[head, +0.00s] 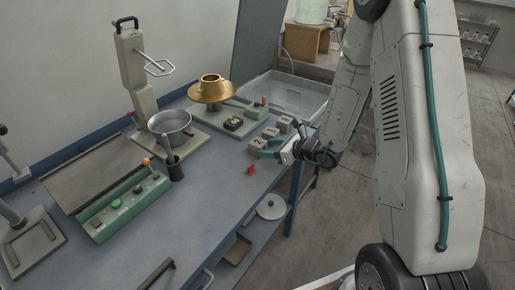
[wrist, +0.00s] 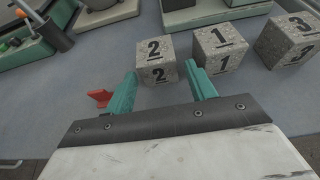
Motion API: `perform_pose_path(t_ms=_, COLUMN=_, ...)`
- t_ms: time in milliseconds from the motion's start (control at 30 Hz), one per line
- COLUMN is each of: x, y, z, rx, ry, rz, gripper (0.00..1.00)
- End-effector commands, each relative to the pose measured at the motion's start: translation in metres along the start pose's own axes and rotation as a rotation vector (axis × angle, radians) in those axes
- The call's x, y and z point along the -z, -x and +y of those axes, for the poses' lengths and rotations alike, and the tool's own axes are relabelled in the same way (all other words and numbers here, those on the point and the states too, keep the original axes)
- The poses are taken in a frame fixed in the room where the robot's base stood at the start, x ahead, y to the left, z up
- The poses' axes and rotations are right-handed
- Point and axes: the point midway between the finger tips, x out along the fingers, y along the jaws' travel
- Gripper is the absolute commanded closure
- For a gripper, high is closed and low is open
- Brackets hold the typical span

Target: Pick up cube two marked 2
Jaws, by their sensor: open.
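Cube two (wrist: 155,60) is a grey speckled block with a black 2 on its top and front faces. It sits on the bench in the wrist view, just beyond my fingertips and roughly centred between them. In the head view it is the block (head: 256,146) nearest my gripper. My gripper (wrist: 163,84) has teal fingers and is open and empty. It also shows in the head view (head: 268,148), low over the bench by the cube. Cube one (wrist: 220,50) stands just right of cube two, and cube three (wrist: 289,40) stands further right.
A small red piece (wrist: 100,97) lies left of my left finger. A black cup (head: 174,167), a metal bowl (head: 170,127) and a green button box (head: 124,205) stand to the left. A clear bin (head: 290,95) is at the far end.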

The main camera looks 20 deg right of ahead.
Motion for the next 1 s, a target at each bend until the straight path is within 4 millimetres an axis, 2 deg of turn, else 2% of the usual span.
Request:
perform_pose_path(t_ms=167, x=0.000, y=-0.017, z=0.002, rx=-0.003, ry=0.002, rz=0.000, gripper=0.45)
perform_pose_path(t_ms=400, x=0.001, y=-0.051, z=0.004, rx=-0.003, ry=0.003, rz=0.000, gripper=0.45)
perform_pose_path(t_ms=633, x=0.001, y=-0.054, z=0.003, rx=0.000, ry=0.002, rz=-0.001, gripper=0.45)
perform_pose_path(t_ms=667, x=0.001, y=-0.054, z=0.003, rx=0.000, ry=0.002, rz=-0.001, gripper=0.47)
perform_pose_path(t_ms=800, x=0.001, y=-0.054, z=0.003, rx=-0.001, ry=0.002, rz=-0.001, gripper=0.86)
perform_pose_path(t_ms=1000, x=0.000, y=-0.054, z=0.003, rx=-0.001, ry=0.002, rz=-0.002, gripper=0.86)
